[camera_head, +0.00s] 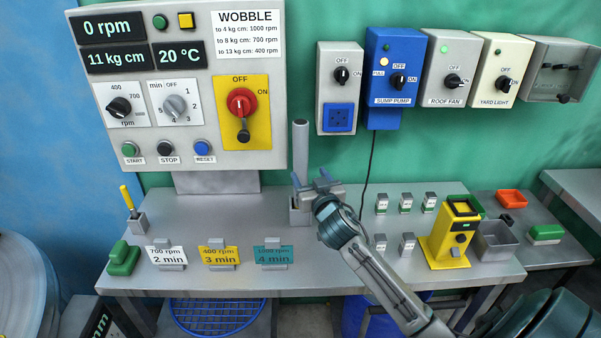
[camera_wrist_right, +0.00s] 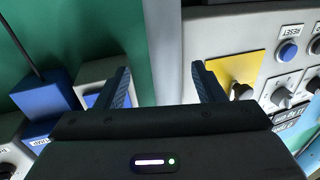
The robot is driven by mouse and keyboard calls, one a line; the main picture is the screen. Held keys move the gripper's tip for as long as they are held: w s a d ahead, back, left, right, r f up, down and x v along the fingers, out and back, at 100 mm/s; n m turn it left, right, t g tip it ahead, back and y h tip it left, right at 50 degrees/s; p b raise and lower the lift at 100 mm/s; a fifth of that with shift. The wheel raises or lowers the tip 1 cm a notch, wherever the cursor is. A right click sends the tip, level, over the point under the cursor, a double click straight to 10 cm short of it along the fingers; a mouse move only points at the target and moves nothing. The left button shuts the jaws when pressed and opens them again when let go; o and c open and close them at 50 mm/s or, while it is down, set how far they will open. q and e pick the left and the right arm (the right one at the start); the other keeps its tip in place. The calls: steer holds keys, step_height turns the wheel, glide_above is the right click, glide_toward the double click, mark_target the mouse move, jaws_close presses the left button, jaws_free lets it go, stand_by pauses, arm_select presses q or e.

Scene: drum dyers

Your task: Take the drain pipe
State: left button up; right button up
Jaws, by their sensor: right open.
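The drain pipe, a plain grey upright tube (camera_head: 300,150), stands at the back of the grey bench, its lower end in a grey block-shaped holder (camera_head: 299,212). My right gripper (camera_head: 311,180) is at the pipe's lower part, just above the holder, with its fingers pointing at the back wall. In the right wrist view the open blue-black fingers (camera_wrist_right: 162,85) stand either side of a pale grey upright band (camera_wrist_right: 166,40), which looks like the pipe. Whether a finger touches it I cannot tell. My left gripper is not in view.
A control panel (camera_head: 185,158) with a red and yellow switch rises behind left. Switch boxes, including a blue sump pump box (camera_head: 385,100), hang behind right. Sign cards (camera_head: 218,254) stand on the front left of the bench (camera_head: 330,270); small tags and a yellow device (camera_head: 445,245) stand right.

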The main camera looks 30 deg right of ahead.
mark_target(303, 169)
steer(key=shift+w+d, duration=0.1)
steer(key=shift+w, duration=0.35)
steer(key=p+x, duration=0.1)
steer(key=x, duration=0.2)
steer(key=p+x, duration=0.1)
steer(key=shift+w+a+r+p, duration=0.15)
steer(key=shift+w+a+p, duration=0.2)
steer(key=shift+w, duration=0.1)
steer(key=shift+w+d, duration=0.15)
steer(key=shift+w, duration=0.2)
steer(key=shift+s, duration=0.1)
steer(key=shift+c, duration=0.2)
steer(key=c, duration=1.1)
